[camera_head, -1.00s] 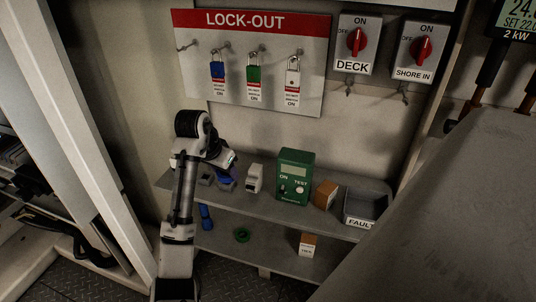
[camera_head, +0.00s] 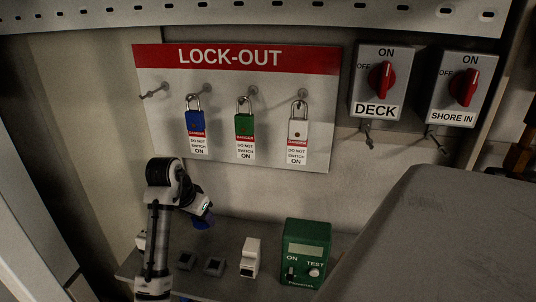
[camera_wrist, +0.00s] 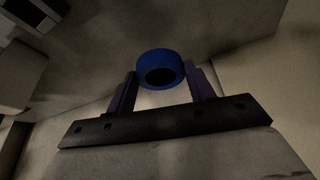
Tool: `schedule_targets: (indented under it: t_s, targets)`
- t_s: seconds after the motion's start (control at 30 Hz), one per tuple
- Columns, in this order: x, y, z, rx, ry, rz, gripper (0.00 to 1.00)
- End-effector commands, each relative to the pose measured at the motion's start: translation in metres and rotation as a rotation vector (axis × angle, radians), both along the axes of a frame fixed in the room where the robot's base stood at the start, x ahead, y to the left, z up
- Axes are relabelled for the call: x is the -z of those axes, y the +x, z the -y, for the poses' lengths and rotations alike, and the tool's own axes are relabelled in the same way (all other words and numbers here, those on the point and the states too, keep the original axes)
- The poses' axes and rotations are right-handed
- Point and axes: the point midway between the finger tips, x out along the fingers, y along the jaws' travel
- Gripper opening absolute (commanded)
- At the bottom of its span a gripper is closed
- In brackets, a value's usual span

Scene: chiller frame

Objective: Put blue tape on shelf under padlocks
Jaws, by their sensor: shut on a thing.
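The blue tape (camera_wrist: 160,66) is a short roll with a dark hole, held between the two fingers of my gripper (camera_wrist: 160,80) in the wrist view. In the head view the blue tape (camera_head: 203,221) is partly hidden by my gripper (camera_head: 198,208), above the left part of the grey shelf (camera_head: 228,238). A gap shows between it and the shelf items below. The blue padlock (camera_head: 199,124), green padlock (camera_head: 245,125) and white padlock (camera_head: 298,130) hang with tags on the LOCK-OUT board above the shelf.
On the shelf stand two small dark blocks (camera_head: 214,266), a white device (camera_head: 250,258) and a green tester (camera_head: 306,251). The DECK switch (camera_head: 380,85) and SHORE IN switch (camera_head: 462,90) are on the wall. A large grey surface (camera_head: 430,235) fills the right foreground.

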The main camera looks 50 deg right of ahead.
Motion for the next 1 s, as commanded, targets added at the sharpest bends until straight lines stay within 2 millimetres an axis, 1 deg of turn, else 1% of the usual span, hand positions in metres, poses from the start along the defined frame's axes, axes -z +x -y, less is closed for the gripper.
schedule_targets:
  t_s: [0.07,0.17,0.5,0.6,0.73,0.87,1.0]
  targets:
    - [-0.001,-0.01,0.007,0.004,0.0,0.0,0.31]
    - [-0.003,-0.029,0.02,0.007,0.0,0.0,0.31]
    - [-0.003,-0.106,0.072,0.007,0.0,0.0,0.31]
    - [-0.002,-0.125,0.085,0.006,0.0,-0.001,0.31]
    - [-0.001,-0.141,0.096,0.004,0.0,-0.001,0.31]
    - [0.001,-0.147,0.1,0.0,0.0,0.0,0.31]
    - [0.018,-0.148,0.101,0.001,0.0,-0.003,0.31]
